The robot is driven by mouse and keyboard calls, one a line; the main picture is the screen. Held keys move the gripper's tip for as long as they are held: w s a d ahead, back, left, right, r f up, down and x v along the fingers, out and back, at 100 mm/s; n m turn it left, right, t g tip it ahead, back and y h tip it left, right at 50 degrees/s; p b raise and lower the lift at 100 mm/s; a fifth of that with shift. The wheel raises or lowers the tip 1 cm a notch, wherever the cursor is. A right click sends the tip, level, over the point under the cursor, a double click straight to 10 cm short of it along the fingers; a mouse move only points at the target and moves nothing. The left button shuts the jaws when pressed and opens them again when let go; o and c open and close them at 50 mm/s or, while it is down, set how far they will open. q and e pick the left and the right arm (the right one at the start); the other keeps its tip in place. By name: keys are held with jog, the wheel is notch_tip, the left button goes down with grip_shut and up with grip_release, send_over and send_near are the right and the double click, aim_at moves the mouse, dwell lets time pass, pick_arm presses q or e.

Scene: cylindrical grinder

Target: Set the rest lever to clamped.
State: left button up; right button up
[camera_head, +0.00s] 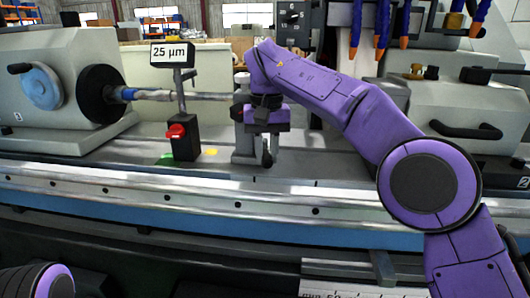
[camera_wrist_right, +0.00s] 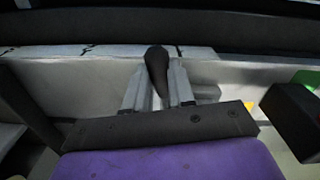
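The rest lever (camera_wrist_right: 157,68) is a dark, rounded handle that shows in the right wrist view, standing slightly tilted between my two pale fingers. In the head view its dark handle (camera_head: 267,157) hangs at the front of the grey rest (camera_head: 244,150). My right gripper (camera_head: 266,128) reaches down over the rest from the right. In the wrist view my right gripper (camera_wrist_right: 160,88) has its fingers close on both sides of the lever and appears shut on it. The lever's lower end is hidden by the gripper body. My left gripper is out of view; only part of my left arm shows.
Left of the rest stands a black gauge post (camera_head: 185,138) with a red part and a "25 µm" sign (camera_head: 172,53). A shaft (camera_head: 185,95) runs from the headstock (camera_head: 45,125) toward the rest. Blue nozzles (camera_head: 382,25) hang at the upper right, above the tailstock (camera_head: 455,110).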

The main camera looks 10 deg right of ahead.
aim_at(269, 156)
jog(key=o, duration=0.4)
jog(key=shift+d, duration=0.2)
jog(key=shift+o, duration=0.2)
jog(key=shift+s+d, duration=0.1)
jog(key=shift+a+r, duration=0.25)
jog(key=shift+r, duration=0.1)
notch_tip(269, 156, up, 10)
jog(key=p, duration=0.7)
jog(key=shift+d, duration=0.2)
